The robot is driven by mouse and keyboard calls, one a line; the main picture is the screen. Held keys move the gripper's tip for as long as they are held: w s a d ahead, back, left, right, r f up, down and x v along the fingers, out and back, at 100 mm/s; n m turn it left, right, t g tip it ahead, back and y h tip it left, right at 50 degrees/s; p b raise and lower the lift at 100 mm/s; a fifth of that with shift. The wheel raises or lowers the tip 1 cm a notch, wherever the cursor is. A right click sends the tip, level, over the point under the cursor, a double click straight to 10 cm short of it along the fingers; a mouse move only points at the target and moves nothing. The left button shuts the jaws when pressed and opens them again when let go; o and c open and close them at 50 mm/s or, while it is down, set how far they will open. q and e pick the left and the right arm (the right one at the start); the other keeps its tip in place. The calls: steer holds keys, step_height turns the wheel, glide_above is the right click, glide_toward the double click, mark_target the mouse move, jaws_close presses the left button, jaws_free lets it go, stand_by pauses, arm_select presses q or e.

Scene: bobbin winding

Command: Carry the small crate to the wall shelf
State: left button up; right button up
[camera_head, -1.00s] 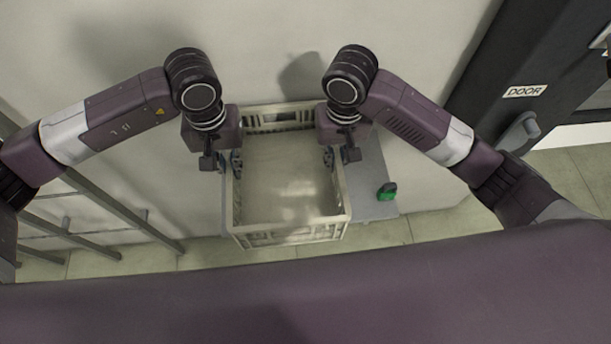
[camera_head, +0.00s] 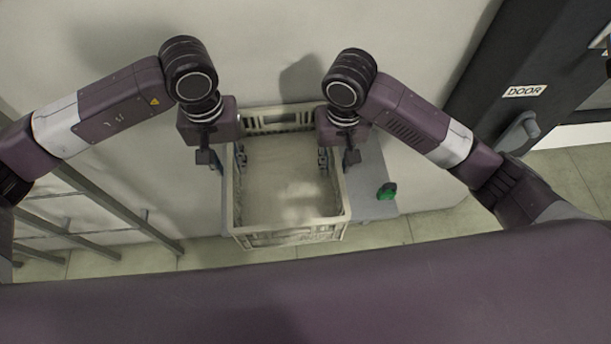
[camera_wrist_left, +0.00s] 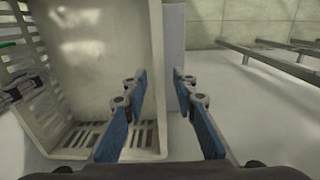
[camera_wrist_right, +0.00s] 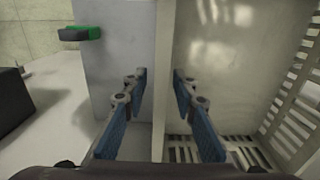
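The small crate (camera_head: 290,237), pale beige with slotted walls and empty inside, sits upright against the wall over a grey shelf (camera_head: 372,208). My left gripper (camera_head: 223,158) is at the crate's left wall, with one finger inside and one outside. In the left wrist view its fingers stand apart, with the crate's rim (camera_wrist_left: 158,60) between them and gaps showing. My right gripper (camera_head: 338,158) straddles the right wall the same way. In the right wrist view its fingers are also spread around the crate wall (camera_wrist_right: 163,70). The crate's underside is hidden.
A green and dark item (camera_head: 387,191) is at the shelf's right edge. Metal rails (camera_head: 110,205) stand at the left. A dark-framed door with a DOOR sign (camera_head: 525,91) is at the right. Tiled floor shows below the crate.

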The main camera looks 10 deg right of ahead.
arm_select(q)
step_height(320, 180, up, 9)
arm_select(e)
steer(key=shift+r, duration=0.15)
step_height(320, 180, up, 11)
steer(key=shift+w+f, duration=0.1)
steer(key=shift+f, duration=0.1)
arm_select(q)
steer(key=shift+r, duration=0.2)
arm_select(e)
steer(key=shift+r, duration=0.55)
